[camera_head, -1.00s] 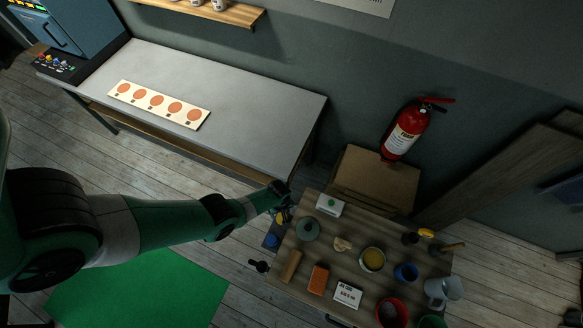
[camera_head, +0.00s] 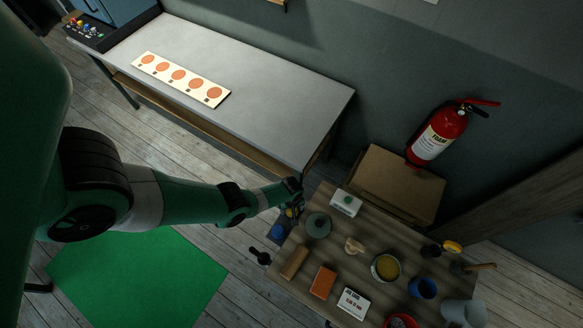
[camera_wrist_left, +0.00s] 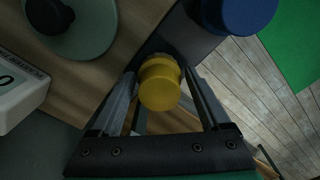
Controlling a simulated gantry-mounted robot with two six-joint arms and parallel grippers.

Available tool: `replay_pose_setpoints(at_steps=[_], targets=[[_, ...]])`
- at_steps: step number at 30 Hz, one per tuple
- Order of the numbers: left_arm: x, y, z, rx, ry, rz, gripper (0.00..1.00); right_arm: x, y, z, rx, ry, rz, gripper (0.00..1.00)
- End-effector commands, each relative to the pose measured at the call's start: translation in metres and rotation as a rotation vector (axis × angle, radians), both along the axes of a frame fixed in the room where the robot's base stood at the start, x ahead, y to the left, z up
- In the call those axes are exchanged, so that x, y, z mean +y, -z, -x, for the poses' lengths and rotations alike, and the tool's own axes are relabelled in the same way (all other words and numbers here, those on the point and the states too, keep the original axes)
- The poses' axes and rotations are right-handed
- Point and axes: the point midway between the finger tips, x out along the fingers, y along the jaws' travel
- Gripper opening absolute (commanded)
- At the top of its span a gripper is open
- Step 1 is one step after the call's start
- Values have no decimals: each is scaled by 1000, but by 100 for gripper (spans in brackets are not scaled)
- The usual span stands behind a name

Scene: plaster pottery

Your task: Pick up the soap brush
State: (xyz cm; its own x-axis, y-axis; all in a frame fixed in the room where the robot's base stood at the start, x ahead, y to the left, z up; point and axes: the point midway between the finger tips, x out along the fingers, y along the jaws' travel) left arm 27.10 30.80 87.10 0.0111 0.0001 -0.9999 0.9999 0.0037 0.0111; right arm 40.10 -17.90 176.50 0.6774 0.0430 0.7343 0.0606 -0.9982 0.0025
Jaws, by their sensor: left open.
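I cannot tell for sure which item is the soap brush. A wooden-handled item with a dark head (camera_head: 474,267), possibly a brush, lies at the right side of the wooden table (camera_head: 312,285). My left gripper (camera_head: 295,207) is by the table's left corner, far from that item. In the left wrist view my left gripper (camera_wrist_left: 160,78) is open, with a yellow round-topped object (camera_wrist_left: 160,84) showing between its fingers. Contact with it cannot be told. My right gripper is not in view.
Beside the yellow object is a blue one (camera_wrist_left: 240,12). The table carries a green lidded pot (camera_head: 318,226), a white box (camera_head: 346,202), an orange block (camera_head: 322,283), a yellow-filled bowl (camera_head: 385,267) and a blue cup (camera_head: 423,288).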

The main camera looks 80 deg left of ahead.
Motion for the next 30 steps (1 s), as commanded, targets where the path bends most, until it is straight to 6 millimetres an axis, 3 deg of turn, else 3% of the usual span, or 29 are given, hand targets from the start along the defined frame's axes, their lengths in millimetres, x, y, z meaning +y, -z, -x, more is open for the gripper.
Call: replay_pose_setpoints(at_steps=[7, 20, 26, 30], targets=[[0, 3, 0, 0, 0, 0, 80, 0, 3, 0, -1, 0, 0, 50], [0, 3, 0, -1, 0, 0, 2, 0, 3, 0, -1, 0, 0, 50], [0, 2, 0, -1, 0, 0, 0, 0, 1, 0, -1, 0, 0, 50], [0, -10, 0, -1, 0, 0, 0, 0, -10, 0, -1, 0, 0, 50]])
